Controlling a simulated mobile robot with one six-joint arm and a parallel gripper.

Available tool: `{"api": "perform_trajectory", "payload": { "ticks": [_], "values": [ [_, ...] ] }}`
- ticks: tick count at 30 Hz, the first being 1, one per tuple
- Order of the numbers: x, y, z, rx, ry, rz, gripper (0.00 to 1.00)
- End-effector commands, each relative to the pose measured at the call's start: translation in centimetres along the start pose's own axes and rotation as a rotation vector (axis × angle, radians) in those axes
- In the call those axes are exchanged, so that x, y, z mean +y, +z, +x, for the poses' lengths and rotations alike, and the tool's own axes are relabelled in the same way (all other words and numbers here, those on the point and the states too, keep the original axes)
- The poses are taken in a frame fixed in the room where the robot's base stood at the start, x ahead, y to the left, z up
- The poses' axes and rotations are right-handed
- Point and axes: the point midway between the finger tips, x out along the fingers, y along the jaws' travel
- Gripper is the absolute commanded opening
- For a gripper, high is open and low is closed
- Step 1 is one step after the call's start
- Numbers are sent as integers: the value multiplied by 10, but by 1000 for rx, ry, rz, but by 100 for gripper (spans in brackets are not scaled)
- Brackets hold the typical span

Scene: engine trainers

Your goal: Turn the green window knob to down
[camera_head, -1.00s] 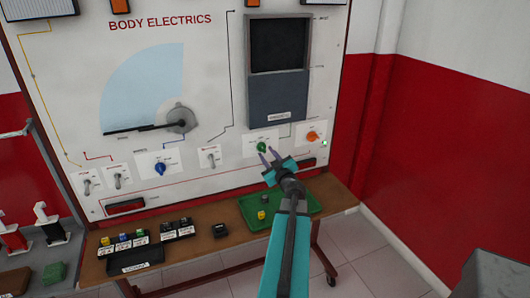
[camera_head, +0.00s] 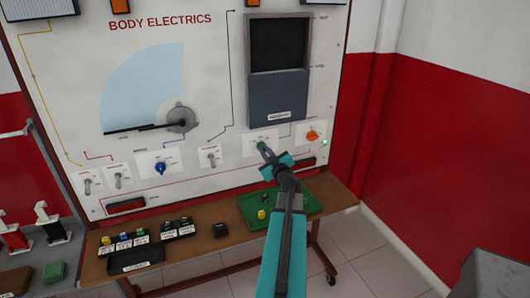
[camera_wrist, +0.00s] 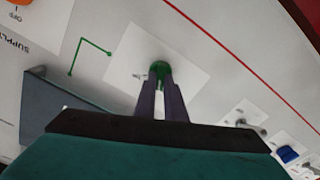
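The green window knob (camera_wrist: 160,69) sits on a white label plate (camera_wrist: 135,55) on the BODY ELECTRICS board. In the wrist view the two dark fingers of my gripper (camera_wrist: 161,82) reach up to it, close together with the knob between their tips. In the head view my gripper (camera_head: 263,147) covers most of the knob. The dark window panel (camera_head: 277,98) stands above the knob, below a black opening. The knob's pointer direction is hidden by the fingers.
An orange knob (camera_head: 312,136) is to the right, and a blue knob (camera_head: 161,168) and a toggle switch (camera_head: 211,158) are to the left. A green tray (camera_head: 255,221) and several small coloured parts lie on the brown bench (camera_head: 205,245) below.

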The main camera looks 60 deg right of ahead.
Motion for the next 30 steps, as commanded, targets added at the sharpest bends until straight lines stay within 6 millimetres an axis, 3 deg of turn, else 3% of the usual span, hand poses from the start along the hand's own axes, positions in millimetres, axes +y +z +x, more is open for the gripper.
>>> {"api": "perform_trajectory", "payload": {
  "ticks": [8,24,30],
  "values": [
    [0,0,0,0,0,-36,0],
    [-2,1,0,0,0,-341,0],
    [-2,0,0,0,0,-374,0]
  ]
}}
